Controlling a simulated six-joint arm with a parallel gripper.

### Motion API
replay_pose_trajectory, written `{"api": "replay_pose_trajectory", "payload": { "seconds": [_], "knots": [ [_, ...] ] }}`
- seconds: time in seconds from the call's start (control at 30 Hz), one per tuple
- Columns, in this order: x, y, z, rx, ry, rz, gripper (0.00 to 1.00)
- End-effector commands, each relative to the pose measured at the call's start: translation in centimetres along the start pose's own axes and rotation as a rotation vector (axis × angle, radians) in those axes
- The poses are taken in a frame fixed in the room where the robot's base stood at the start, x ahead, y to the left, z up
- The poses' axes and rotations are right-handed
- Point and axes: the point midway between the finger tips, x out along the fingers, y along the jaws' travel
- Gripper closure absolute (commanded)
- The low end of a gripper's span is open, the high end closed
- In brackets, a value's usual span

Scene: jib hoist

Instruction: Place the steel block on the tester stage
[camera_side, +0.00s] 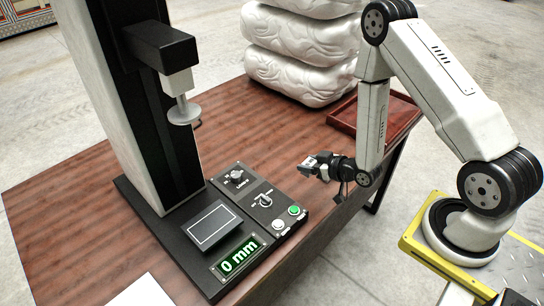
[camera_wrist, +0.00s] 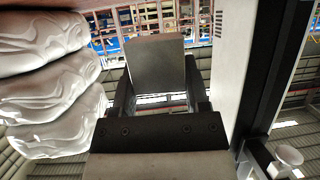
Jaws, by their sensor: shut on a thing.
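My gripper (camera_side: 319,168) is shut on a grey steel block (camera_side: 310,161). It holds the block in the air over the right part of the table. In the wrist view the block (camera_wrist: 158,64) fills the space between the two dark fingers. The tester stage (camera_side: 212,226) is a dark rectangular plate with a pale outline, on the tester's base in the side view. The stage looks bare and lies to the left of my gripper. The tester's white disc-shaped head (camera_side: 184,113) hangs above the base.
A control panel (camera_side: 262,205) with knobs and buttons lies between my gripper and the stage. The display (camera_side: 238,258) reads 0 mm. The tester column (camera_side: 160,150) stands upright behind. White stacked bundles (camera_side: 295,70) and a reddish tray (camera_side: 343,122) are at the back.

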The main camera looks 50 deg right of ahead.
Motion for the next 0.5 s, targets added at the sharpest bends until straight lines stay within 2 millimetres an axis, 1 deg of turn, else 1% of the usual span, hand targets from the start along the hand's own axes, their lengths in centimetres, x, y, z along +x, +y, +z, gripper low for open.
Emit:
{"api": "replay_pose_trajectory", "payload": {
  "seconds": [0.17,0.27,0.37,0.5],
  "knots": [
    [0.3,-2.1,-1.4,-0.034,0.004,-0.080,1.00],
    [0.4,-4.2,-2.6,-0.066,0.006,-0.155,1.00],
    [0.2,-6.8,-3.9,-0.107,0.007,-0.252,1.00],
    [-0.5,-11.1,-5.8,-0.174,0.007,-0.414,1.00]
  ]
}}
